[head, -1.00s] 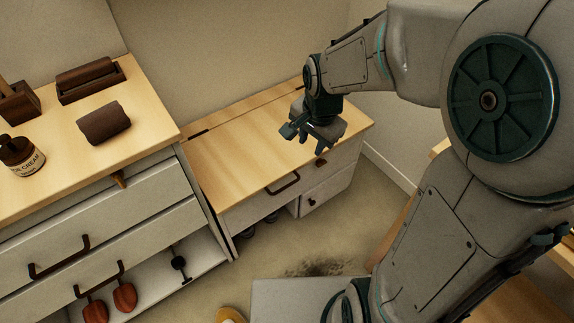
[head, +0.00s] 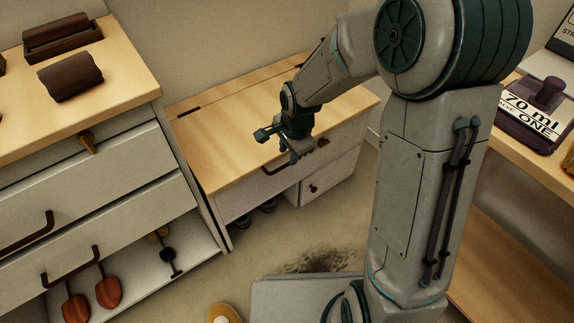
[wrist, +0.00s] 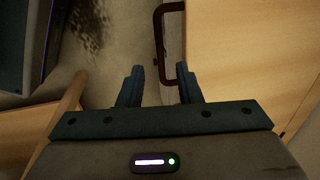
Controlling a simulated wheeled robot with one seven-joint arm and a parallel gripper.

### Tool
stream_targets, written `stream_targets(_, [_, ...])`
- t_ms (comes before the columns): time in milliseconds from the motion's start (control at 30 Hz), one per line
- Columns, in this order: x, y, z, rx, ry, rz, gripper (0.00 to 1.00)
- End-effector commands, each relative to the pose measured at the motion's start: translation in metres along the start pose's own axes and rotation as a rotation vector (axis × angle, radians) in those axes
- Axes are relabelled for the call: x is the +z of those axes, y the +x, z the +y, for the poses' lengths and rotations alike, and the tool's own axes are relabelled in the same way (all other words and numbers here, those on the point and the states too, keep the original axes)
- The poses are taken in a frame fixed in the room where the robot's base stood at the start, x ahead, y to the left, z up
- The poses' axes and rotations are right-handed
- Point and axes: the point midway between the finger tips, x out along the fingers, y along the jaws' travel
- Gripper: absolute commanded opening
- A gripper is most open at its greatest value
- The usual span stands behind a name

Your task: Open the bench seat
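The bench seat (head: 225,125) has a light wooden top, lying flat and closed, with a seam and dark hinges along its back. A dark bar handle (head: 272,170) is on its front edge, partly hidden behind my gripper in the head view. My gripper (head: 281,146) is at the front edge, close to the handle. In the wrist view, my gripper (wrist: 159,85) has its two fingers apart with nothing clearly held between them.
A white drawer cabinet (head: 100,210) with a wooden top stands at the left. Knobbed drawers (head: 328,180) and dark shoes (head: 255,215) are under the bench. A wooden table (head: 535,160) with a purple object is at the right. Open floor (head: 270,250) lies before the bench.

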Motion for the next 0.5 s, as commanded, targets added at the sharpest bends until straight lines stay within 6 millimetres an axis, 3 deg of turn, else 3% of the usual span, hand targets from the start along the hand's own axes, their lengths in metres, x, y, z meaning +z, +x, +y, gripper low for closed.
stream_targets(33, [0.0,0.016,0.001,0.002,-0.002,-0.001,0.32])
stream_targets(200, [0.0,0.038,0.0,0.0,-0.002,0.0,0.32])
stream_targets(500, [0.0,0.049,0.0,-0.001,-0.001,0.0,0.32])
